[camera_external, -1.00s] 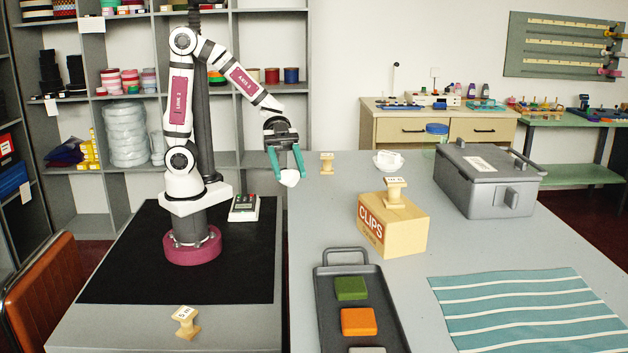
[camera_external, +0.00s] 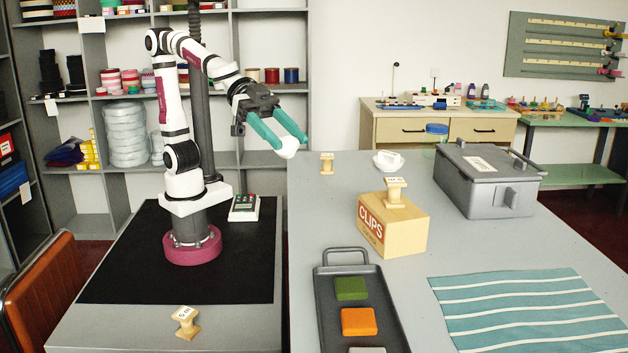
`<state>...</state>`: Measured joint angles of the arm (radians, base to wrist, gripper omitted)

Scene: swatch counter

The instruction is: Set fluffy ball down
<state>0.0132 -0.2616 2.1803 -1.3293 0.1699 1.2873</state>
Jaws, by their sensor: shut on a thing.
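The fluffy ball (camera_external: 289,148) is small, white and round. My gripper (camera_external: 287,141) has green fingers and is shut on it. The fingers point down and to the right. The ball is held in the air near the left edge of the grey counter (camera_external: 310,215), and part of it is hidden by the fingertips.
A wooden spool (camera_external: 327,164) stands right of the ball. A white cup on a saucer (camera_external: 388,160), a CLIPS box (camera_external: 392,226) with a spool on top (camera_external: 396,191), and a grey lidded case (camera_external: 487,180) stand farther right. A dark tray (camera_external: 325,290) holds coloured blocks. A striped cloth (camera_external: 528,308) lies front right.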

